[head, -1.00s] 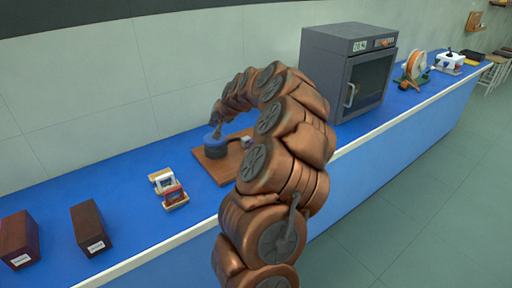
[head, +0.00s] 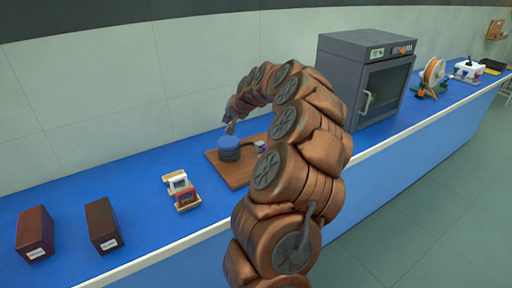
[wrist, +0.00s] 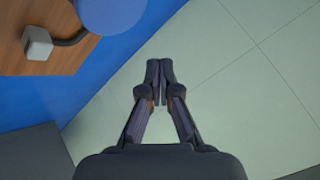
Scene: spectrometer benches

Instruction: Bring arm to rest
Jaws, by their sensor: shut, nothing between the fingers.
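My arm (head: 292,200) is copper-coloured and arches over the blue bench, its end bent down. My gripper (head: 230,129) is at that end, small and partly unclear in the head view, close by the round blue-topped device (head: 229,143). In the wrist view my gripper (wrist: 160,66) has both fingertips together with nothing between them. They show against a pale tiled surface, apart from the blue disc (wrist: 110,10) at the top. The device sits on a wooden board (head: 236,174), with a small grey-white block (wrist: 38,43) joined by a dark cable.
A grey oven-like box (head: 350,90) stands right of my arm. A small red-and-white item (head: 181,190) and two dark brown boxes (head: 35,230) (head: 103,225) stand to the left. An orange reel (head: 433,75) is farther right. Bare blue bench (head: 135,190) lies between.

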